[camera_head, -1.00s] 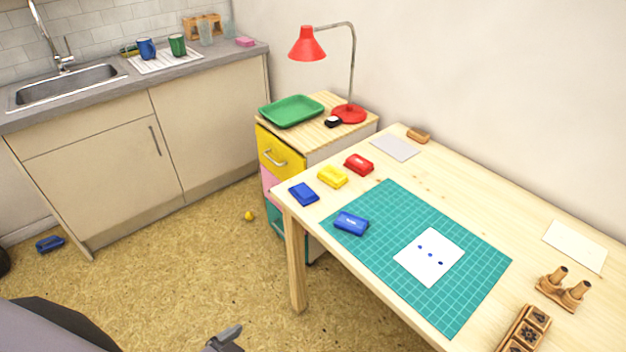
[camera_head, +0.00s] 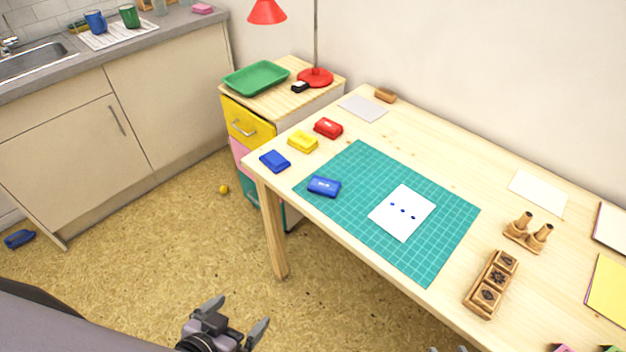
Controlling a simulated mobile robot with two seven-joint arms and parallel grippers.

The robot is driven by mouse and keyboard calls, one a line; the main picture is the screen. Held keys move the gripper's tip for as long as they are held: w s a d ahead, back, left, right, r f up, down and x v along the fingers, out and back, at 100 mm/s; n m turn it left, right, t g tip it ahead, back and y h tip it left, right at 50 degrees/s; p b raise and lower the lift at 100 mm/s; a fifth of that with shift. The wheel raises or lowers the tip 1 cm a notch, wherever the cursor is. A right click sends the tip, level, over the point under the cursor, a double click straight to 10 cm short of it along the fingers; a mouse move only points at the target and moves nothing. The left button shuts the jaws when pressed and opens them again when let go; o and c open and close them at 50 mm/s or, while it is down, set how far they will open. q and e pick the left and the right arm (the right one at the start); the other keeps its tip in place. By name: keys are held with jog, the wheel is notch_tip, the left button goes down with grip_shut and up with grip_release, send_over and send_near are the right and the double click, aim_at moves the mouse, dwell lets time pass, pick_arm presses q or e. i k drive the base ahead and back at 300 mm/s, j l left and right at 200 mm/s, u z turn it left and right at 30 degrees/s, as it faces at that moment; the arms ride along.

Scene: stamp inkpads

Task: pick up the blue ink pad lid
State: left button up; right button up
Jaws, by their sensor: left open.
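A blue piece with a pale label (camera_head: 324,187) lies on the green cutting mat, near its left corner; it looks like the blue ink pad lid. A flatter blue ink pad (camera_head: 275,161) sits off the mat at the table's left corner, with a darker top. My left gripper (camera_head: 237,315) is at the bottom of the view, in front of the table and over the floor. Its fingers are spread with nothing between them, well apart from both blue pieces. Small grey tips, perhaps of my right gripper (camera_head: 448,349), just show at the bottom edge.
Yellow (camera_head: 303,142) and red (camera_head: 328,128) ink pads stand behind the blue one. The green mat (camera_head: 432,262) bears a white card (camera_head: 402,212) with blue marks. A wooden stamp box (camera_head: 491,284) and stamp holder (camera_head: 528,232) are at right. Another blue object (camera_head: 19,239) lies on the floor.

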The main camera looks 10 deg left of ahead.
aim_at(320, 185)
jog(key=j+z, duration=0.1)
jog(key=z, duration=1)
jog(key=j+z, duration=0.3)
jog(key=z, duration=0.15)
jog(key=k+j+z, duration=0.1)
jog(key=j+z, duration=0.15)
jog(key=z, duration=0.2)
jog(key=k+j+z, duration=0.35)
jog(key=j+z, duration=0.2)
jog(key=k+j+z, duration=0.15)
jog(key=k+j, duration=0.4)
jog(key=j, duration=0.15)
